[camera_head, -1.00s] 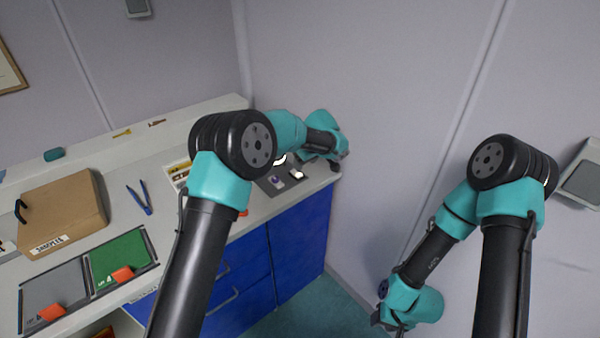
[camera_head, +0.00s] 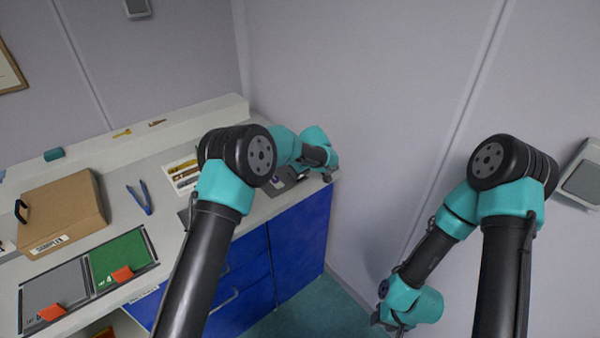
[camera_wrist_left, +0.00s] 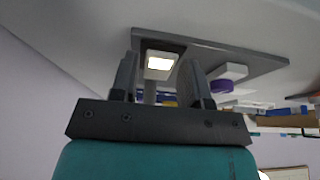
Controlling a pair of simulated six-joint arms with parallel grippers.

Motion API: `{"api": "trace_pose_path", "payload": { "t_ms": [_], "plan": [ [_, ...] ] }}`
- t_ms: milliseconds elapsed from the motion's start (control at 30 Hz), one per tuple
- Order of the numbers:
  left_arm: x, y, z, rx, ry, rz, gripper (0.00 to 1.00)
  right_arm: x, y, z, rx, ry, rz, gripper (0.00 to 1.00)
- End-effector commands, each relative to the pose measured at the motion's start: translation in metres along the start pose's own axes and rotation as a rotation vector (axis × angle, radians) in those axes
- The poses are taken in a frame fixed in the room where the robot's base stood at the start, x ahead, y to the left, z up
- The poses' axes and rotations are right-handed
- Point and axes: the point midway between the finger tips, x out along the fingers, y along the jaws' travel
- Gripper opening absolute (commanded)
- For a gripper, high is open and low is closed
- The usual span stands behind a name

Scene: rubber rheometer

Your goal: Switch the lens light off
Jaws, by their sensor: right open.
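In the left wrist view a small white block with a glowing square face (camera_wrist_left: 159,63) sits on a dark grey plate (camera_wrist_left: 262,63). I cannot tell whether it is the lamp or its switch. My left gripper (camera_wrist_left: 162,60) is open, its two fingers apart on either side of the glowing block in that view. I cannot tell if they touch it. In the head view my left arm covers most of the plate at the counter's right end. My right gripper (camera_head: 380,320) is open, empty and low by the wall, away from the counter.
A white block with a purple round part (camera_wrist_left: 221,86) is beside the glowing block on the plate. The wall is close on the right.

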Motion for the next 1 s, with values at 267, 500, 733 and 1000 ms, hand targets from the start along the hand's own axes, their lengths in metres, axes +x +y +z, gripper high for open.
{"api": "trace_pose_path", "payload": {
  "t_ms": [267, 500, 733, 1000],
  "plan": [
    [-0.0001, 0.0, 0.0, 0.0, 0.0, 0.0, 0.15, 0.0, 0.0, 0.0, 0.0, 0.0, 0.0, 0.43],
    [0.0, -0.0002, -0.0007, -0.001, -0.01, -0.002, 0.08, 0.0, 0.0, 0.0, 0.0, 0.0, 0.0, 0.43],
    [0.0001, -0.0004, -0.004, -0.004, -0.078, -0.004, 0.08, 0.0, 0.0, 0.0, 0.0, 0.0, 0.0, 0.43],
    [-0.0003, -0.0005, -0.0041, -0.001, -0.125, -0.001, 0.08, 0.0, 0.0, 0.0, 0.0, 0.0, 0.0, 0.43]
  ]
}}
